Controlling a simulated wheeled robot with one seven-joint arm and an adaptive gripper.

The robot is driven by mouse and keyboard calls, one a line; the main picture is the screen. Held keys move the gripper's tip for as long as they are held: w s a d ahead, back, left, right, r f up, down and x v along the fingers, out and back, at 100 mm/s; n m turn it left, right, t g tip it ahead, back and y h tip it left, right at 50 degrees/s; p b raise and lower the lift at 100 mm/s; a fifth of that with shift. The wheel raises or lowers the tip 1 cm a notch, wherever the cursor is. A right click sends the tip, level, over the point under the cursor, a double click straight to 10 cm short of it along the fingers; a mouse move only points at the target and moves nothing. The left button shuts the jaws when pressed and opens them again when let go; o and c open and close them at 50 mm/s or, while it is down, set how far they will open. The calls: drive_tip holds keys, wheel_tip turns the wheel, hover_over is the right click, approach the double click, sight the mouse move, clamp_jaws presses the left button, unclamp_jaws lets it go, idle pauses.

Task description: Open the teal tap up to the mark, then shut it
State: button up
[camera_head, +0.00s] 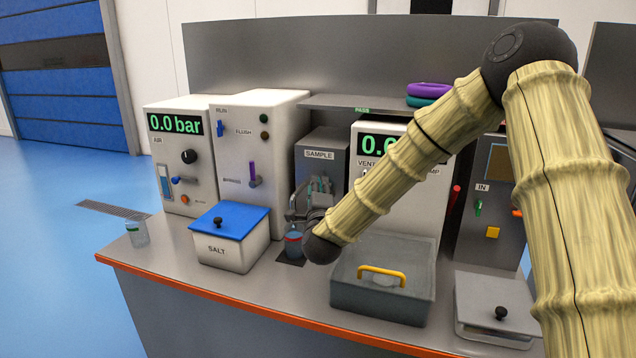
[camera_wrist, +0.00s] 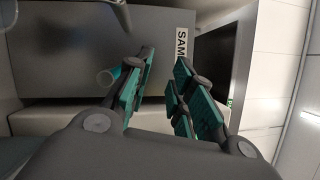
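The grey SAMPLE box (camera_head: 318,160) stands at the back middle of the bench; its label also shows sideways in the wrist view (camera_wrist: 182,47). A small teal round-ended piece (camera_wrist: 106,77), probably the teal tap's handle, shows in front of the box, beside and partly behind my left finger. A bluish cup (camera_head: 293,247) with a red band stands on a dark pad below; its liquid level is unclear. My gripper (camera_wrist: 158,80) points at the box, teal-padded fingers apart with nothing visible between them. In the head view my arm and gripper hide much of the tap.
A blue-lidded SALT box (camera_head: 228,247) stands left of the cup, and a clear glass (camera_head: 137,234) at the far left. A grey lidded tub with a yellow handle (camera_head: 382,285) stands front right. Machines with 0.0 bar displays (camera_head: 175,124) line the back.

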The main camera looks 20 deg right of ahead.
drive_tip(key=s+d+f+n+g+y+p, duration=0.1)
drive_tip(key=s+d+n+y+p, duration=0.35)
drive_tip(key=n, duration=1.15)
drive_tip(key=w+d+n+g+y+p, duration=0.1)
drive_tip(key=d+n+y, duration=0.1)
drive_tip(key=n+y, duration=0.95)
drive_tip(key=w+a+n+h, duration=0.1)
drive_tip(key=w, duration=0.2)
drive_tip(key=w+a+n+h+p, duration=0.1)
drive_tip(key=w, duration=0.2)
drive_tip(key=w+a+n+h+p, duration=0.1)
drive_tip(key=w+n, duration=0.1)
drive_tip(key=w, duration=0.2)
drive_tip(key=shift+a+f+h, duration=0.1)
drive_tip(key=shift+a+h, duration=0.1)
drive_tip(key=shift+h, duration=0.1)
clamp_jaws()
